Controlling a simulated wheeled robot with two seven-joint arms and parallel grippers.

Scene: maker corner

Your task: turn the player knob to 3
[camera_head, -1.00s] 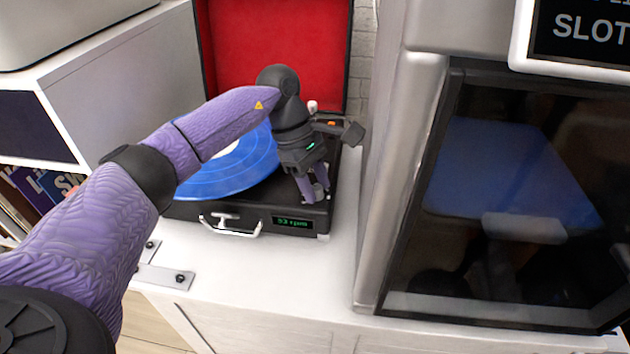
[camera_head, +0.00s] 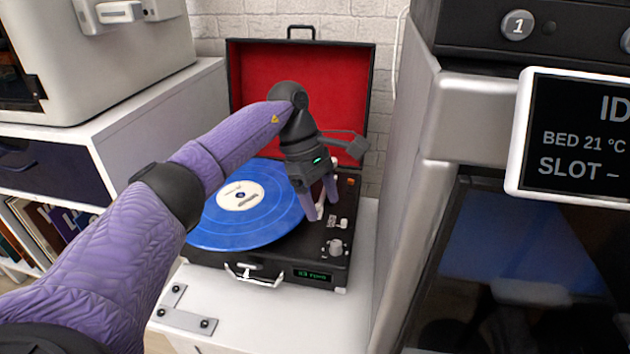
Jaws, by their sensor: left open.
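The record player (camera_head: 265,268) is a black case with an open red-lined lid (camera_head: 297,98) and a blue record (camera_head: 275,222) on it. Its grey knob (camera_head: 334,247) sits at the front right of the deck, uncovered. A small green display (camera_head: 312,275) on the front seems to read 33 rpm. My left gripper (camera_head: 321,208) points down over the right side of the deck, behind the knob and apart from it. The knob's markings are too small to read. My right gripper is not in view.
A big grey machine with a dark window (camera_head: 540,250) and a white-framed screen (camera_head: 575,140) stands close on the right. A white shelf unit (camera_head: 150,105) stands at left. Metal brackets (camera_head: 187,320) lie on the white top in front of the player.

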